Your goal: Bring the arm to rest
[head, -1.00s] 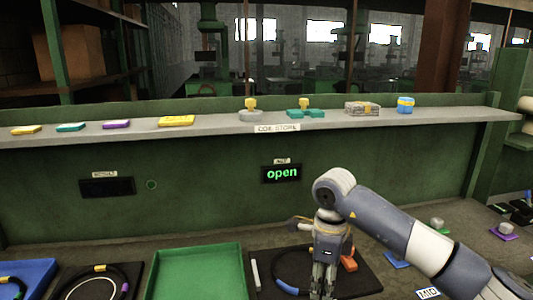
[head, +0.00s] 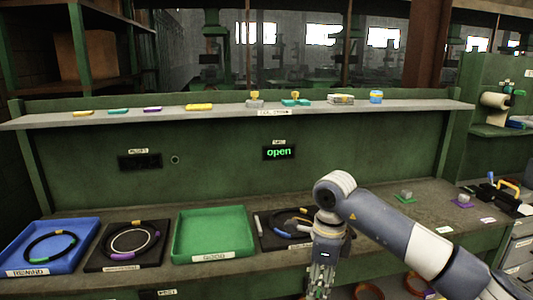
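My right arm comes in from the right side of the head view. Its gripper (head: 321,278) hangs with its fingers pointing down, in front of the bench's front edge in the picture. The fingers are small and dark, and whether they are apart or closed cannot be made out. Nothing clearly shows between them. The arm covers part of a black mat (head: 268,238) that has a dark ring on it. My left gripper is out of view.
On the bench stand a blue tray (head: 20,258) with a ring, a black mat (head: 97,262) with rings, and an empty green tray (head: 212,232). A shelf (head: 225,112) holds several small parts. A screen (head: 279,152) reads "open". Orange rings (head: 368,291) show below the bench edge.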

